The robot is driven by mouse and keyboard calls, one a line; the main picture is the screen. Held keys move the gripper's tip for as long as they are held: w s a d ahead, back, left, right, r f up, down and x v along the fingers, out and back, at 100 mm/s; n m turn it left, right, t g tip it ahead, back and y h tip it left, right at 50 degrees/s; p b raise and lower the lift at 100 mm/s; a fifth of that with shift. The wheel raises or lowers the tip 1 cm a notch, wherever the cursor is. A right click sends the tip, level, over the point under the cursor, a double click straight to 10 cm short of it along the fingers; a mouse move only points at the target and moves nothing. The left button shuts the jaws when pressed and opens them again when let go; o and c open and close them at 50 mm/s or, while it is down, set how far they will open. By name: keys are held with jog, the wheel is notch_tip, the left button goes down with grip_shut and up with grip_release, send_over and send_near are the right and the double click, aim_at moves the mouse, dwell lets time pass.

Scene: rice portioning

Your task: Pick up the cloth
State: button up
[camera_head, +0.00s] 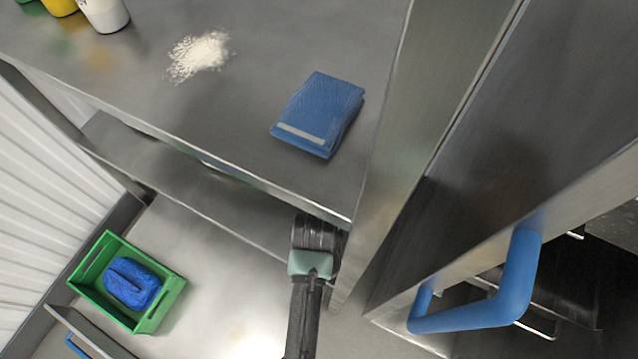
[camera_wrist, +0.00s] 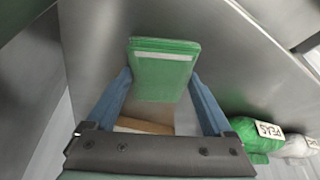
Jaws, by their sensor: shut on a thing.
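In the wrist view a green folded cloth (camera_wrist: 165,68) with a pale stripe across it sits between the two blue fingers of my gripper (camera_wrist: 160,84). My gripper is shut on this cloth. In the head view my gripper and the green cloth are hidden by the worktop edge; only my dark arm with its pale green band shows. A blue folded cloth (camera_head: 322,108) with a grey stripe lies on the steel worktop (camera_head: 240,120), apart from my arm.
A pile of white grains (camera_head: 199,53) and several containers (camera_head: 104,13) are on the worktop. A green crate (camera_head: 88,262) with a blue item stands lower left. A blue handle (camera_head: 500,290) juts out at right. In the wrist view, a green PEAS bag (camera_wrist: 252,136) lies right.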

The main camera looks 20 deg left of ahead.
jog(key=shift+r, duration=0.1)
notch_tip(320, 180, up, 5)
jog(key=shift+f+p, duration=0.2)
jog(key=shift+p, duration=0.55)
jog(key=s+a+p, duration=0.1)
jog(key=s, duration=1.7)
jog(key=shift+a+f, duration=0.15)
jog(key=shift+f, duration=0.25)
